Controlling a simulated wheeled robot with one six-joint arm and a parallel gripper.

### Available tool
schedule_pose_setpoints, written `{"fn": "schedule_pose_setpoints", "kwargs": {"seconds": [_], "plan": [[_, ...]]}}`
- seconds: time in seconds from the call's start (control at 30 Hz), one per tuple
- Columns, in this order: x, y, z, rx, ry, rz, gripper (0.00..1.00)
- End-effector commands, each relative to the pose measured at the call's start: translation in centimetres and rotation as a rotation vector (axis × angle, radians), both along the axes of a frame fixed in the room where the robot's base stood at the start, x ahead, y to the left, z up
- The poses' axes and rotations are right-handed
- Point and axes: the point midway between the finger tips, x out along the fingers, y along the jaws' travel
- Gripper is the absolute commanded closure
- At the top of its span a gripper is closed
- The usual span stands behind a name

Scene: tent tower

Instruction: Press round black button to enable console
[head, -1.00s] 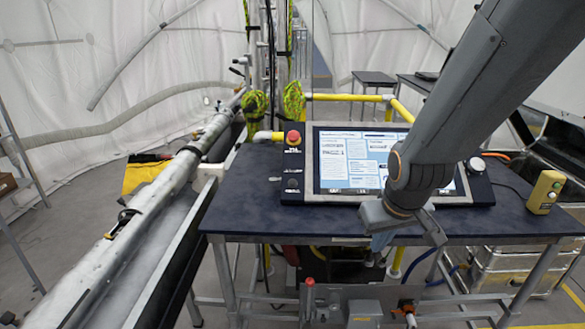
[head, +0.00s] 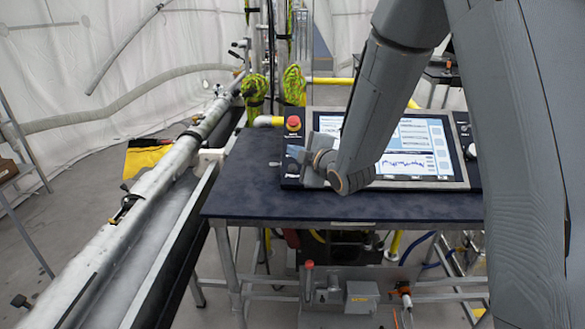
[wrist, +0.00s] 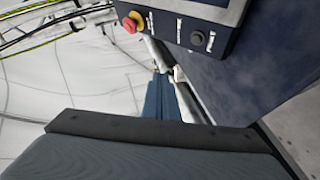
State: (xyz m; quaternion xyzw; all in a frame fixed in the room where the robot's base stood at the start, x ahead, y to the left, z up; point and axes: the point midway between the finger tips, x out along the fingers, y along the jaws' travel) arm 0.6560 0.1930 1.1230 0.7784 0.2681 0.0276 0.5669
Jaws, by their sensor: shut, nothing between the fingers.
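The console (head: 462,160) stands on the dark table, with a lit screen and a control panel on its left side. In the wrist view, a round black button (wrist: 197,38) sits on that panel, beside a white label. A red mushroom button (wrist: 130,22) is at its left; it also shows in the head view (head: 293,123). My gripper (head: 308,170) is at the panel's lower left in the head view and hides part of it. In the wrist view its blue fingers (wrist: 160,92) are together and empty, below and apart from the black button.
The table (head: 250,195) has a clear dark top left of and in front of the console. A long metal rail (head: 160,185) runs along the left. A yellow bag (head: 145,158) lies beyond it. My arm blocks the right side.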

Motion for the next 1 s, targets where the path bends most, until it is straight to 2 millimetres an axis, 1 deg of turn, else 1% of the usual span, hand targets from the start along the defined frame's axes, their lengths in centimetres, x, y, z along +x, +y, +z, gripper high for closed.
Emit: {"fn": "schedule_pose_setpoints", "kwargs": {"seconds": [0.17, 0.27, 0.37, 0.8, 1.0], "plan": [[0.0, 0.0, -0.1, 0.000, 0.002, -0.001, 1.00], [0.3, -0.1, -0.5, 0.001, 0.002, -0.002, 1.00], [0.8, -0.1, -1.3, 0.001, 0.002, -0.002, 1.00], [4.1, -0.2, -6.0, 0.001, 0.002, -0.001, 1.00], [4.9, -0.2, -7.0, 0.001, 0.002, -0.001, 1.00]]}}
